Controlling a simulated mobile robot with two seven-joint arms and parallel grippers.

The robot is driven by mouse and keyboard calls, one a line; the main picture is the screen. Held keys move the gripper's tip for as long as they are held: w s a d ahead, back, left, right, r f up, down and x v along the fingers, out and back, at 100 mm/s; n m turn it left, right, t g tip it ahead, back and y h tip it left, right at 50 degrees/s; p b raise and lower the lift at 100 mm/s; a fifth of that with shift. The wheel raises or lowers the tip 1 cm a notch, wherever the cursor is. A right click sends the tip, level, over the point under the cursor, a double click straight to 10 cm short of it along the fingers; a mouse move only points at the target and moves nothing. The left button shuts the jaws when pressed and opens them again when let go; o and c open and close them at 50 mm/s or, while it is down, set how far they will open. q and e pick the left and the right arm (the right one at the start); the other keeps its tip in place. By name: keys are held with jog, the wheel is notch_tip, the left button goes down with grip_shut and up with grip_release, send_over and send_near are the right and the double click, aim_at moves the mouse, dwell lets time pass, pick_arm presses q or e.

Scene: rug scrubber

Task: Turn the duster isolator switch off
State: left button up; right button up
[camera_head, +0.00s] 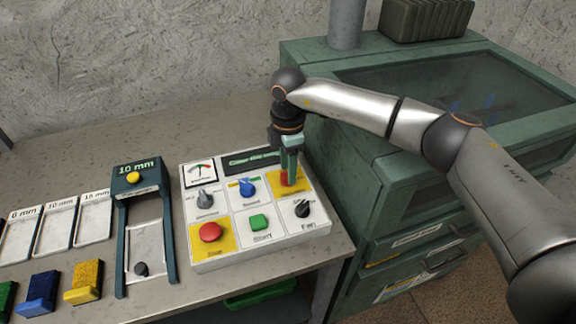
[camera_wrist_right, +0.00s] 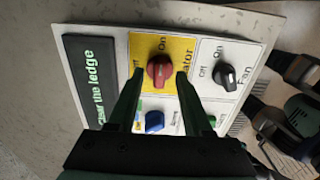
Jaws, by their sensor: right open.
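The isolator switch (camera_wrist_right: 160,72) is a red rotary knob on a yellow square of the control panel (camera_head: 215,256). It is labelled Off and On, and its ridge seems to point toward On. In the head view the knob (camera_head: 286,181) shows partly, at the panel's back right, under my right gripper (camera_head: 290,168). In the right wrist view the two green fingers of my right gripper (camera_wrist_right: 160,76) are open, one on each side of the red knob. I cannot tell whether they touch it. My left gripper is not in view.
The black Fan knob (camera_head: 302,209), blue knob (camera_head: 247,187), grey knob (camera_head: 205,199), green Start button (camera_head: 259,222) and red Stop button (camera_head: 210,232) are close by. A green cabinet (camera_head: 400,195) stands right of the bench. Blocks and trays lie left.

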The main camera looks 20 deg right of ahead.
jog(key=shift+f, duration=0.25)
grip_shut()
dwell(0.5)
